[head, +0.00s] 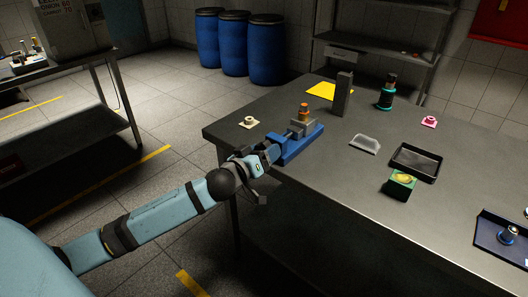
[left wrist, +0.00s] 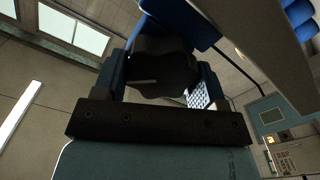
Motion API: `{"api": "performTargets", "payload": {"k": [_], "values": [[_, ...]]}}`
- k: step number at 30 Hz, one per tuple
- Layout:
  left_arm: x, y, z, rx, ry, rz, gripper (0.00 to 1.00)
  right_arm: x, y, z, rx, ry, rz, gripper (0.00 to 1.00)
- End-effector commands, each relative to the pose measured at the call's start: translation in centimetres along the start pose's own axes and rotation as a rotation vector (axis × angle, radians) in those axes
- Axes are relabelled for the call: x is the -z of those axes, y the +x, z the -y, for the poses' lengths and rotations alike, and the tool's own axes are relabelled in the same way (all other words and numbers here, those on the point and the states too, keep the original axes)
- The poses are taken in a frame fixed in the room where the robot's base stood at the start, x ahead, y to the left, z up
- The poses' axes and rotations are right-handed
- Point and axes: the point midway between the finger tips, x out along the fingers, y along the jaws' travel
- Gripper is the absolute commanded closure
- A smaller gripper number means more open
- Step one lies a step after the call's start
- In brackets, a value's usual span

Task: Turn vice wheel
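The blue vice (head: 301,146) stands on the near left edge of the table, with grey jaws (head: 301,127) on top. An orange-brown piece (head: 304,112) sits at its jaws. My left gripper (head: 269,155) is at the vice's near left end. In the left wrist view the dark, lobed vice wheel (left wrist: 165,68) lies between the two fingers of my left gripper (left wrist: 164,84) and nearly fills the gap. Whether the fingers press on it is unclear. In the head view the wheel is hidden by the gripper. My right gripper is not in view.
On the table (head: 252,155) are a small cream piece (head: 249,122), a grey upright block (head: 342,95), a grey scoop-like part (head: 365,144), a black tray (head: 416,176) and a green box (head: 400,190). Blue barrels (head: 266,50) stand behind.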

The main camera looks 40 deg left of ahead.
Motion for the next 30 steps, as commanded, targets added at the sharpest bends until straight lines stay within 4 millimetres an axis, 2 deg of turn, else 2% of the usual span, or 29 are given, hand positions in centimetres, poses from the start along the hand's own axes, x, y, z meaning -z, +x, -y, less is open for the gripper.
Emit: {"api": "performTargets", "payload": {"k": [1,3,11,17,30], "values": [[0.0,0.0,0.0,0.000,0.000,0.000,0.47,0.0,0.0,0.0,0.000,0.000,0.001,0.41],[0.0,0.0,0.0,0.000,0.000,0.000,0.59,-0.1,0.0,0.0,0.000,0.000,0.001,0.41],[0.1,0.0,0.0,0.000,0.017,0.000,0.59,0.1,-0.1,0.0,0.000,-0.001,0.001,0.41],[0.2,0.0,-0.1,0.002,0.098,0.000,0.59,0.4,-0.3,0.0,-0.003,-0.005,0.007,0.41],[0.3,0.0,-0.3,0.002,0.476,0.001,0.59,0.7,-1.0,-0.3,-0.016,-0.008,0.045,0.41]]}}
